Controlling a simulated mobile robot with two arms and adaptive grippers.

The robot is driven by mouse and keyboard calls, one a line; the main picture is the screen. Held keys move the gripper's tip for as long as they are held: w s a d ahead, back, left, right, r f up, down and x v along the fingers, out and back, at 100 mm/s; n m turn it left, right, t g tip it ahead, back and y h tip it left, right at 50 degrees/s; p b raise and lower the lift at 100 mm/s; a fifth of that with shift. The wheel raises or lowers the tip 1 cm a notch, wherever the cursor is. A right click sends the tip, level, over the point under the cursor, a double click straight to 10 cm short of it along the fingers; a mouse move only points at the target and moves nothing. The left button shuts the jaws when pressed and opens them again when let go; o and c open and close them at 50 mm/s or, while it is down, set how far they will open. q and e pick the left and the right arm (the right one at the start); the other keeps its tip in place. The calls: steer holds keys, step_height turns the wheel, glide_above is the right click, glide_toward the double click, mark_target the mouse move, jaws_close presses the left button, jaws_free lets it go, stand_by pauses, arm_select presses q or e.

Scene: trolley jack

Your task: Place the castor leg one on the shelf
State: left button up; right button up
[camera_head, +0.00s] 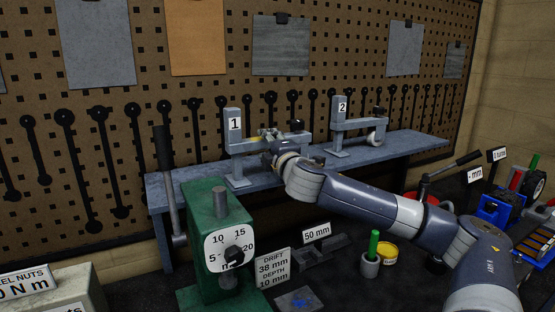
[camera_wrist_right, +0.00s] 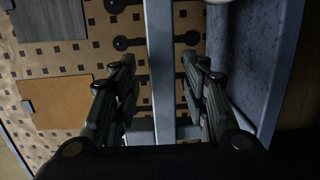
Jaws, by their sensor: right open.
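Castor leg one (camera_head: 235,145) is a grey-blue bracket with a tag reading 1. It stands upright at the left part of the blue-grey shelf (camera_head: 400,150), its foot appearing to rest on the top. My right gripper (camera_head: 272,138) is at the right side of the leg's post, by its horizontal arm, and partly hides the leg. In the wrist view my right gripper (camera_wrist_right: 157,95) is open, one finger each side of a grey bar (camera_wrist_right: 160,60) that looks like part of leg one; contact cannot be told. My left gripper is not in view.
A second leg (camera_head: 340,125), tagged 2, with a castor wheel stands further right on the shelf. A tool pegboard (camera_head: 200,90) rises behind. A green press-like device (camera_head: 205,225) stands front left. Jack parts and a yellow tin (camera_head: 387,253) lie in front and right.

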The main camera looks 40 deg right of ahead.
steer(key=b+v, duration=0.4)
steer(key=v, duration=0.4)
steer(key=shift+s+a, duration=0.2)
steer(key=shift+s, duration=0.1)
